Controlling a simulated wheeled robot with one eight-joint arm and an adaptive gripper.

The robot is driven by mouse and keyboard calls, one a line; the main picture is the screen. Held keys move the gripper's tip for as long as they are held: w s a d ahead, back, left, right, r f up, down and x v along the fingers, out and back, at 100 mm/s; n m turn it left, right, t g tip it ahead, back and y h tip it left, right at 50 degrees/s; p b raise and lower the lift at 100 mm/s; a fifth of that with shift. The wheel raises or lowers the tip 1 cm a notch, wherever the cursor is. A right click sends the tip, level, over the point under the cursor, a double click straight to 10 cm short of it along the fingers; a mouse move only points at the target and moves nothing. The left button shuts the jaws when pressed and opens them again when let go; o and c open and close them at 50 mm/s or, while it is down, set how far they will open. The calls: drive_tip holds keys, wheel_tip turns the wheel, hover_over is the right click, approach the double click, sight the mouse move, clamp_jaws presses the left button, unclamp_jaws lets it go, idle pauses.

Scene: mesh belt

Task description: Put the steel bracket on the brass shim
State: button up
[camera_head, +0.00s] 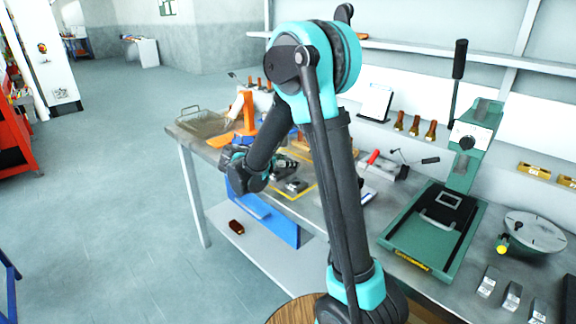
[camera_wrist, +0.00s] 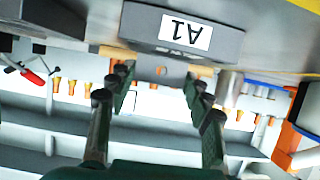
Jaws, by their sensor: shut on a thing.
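In the wrist view my gripper (camera_wrist: 158,78) has its two dark green fingers on either side of a grey plate with a small hole, which appears to be the steel bracket (camera_wrist: 148,69). The gripper is shut on it. A dark grey block with a white A1 label (camera_wrist: 186,31) lies just beyond the bracket; I cannot tell whether they touch. Tan strips show at both sides of the fingertips, but I cannot tell if they are the brass shim. In the head view my gripper (camera_head: 240,168) is over the bench's left part, and the bracket cannot be made out.
Dark blocks (camera_head: 296,186) lie on the bench inside a yellow outline. A wire basket (camera_head: 200,122) and an orange stand (camera_head: 243,120) are on the far left. A green press (camera_head: 435,228) and a round dial plate (camera_head: 534,232) stand on the right.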

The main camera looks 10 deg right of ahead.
sight(287, 169)
wheel_tip(287, 169, up, 20)
idle(0.6)
drive_tip(key=shift+d, duration=0.1)
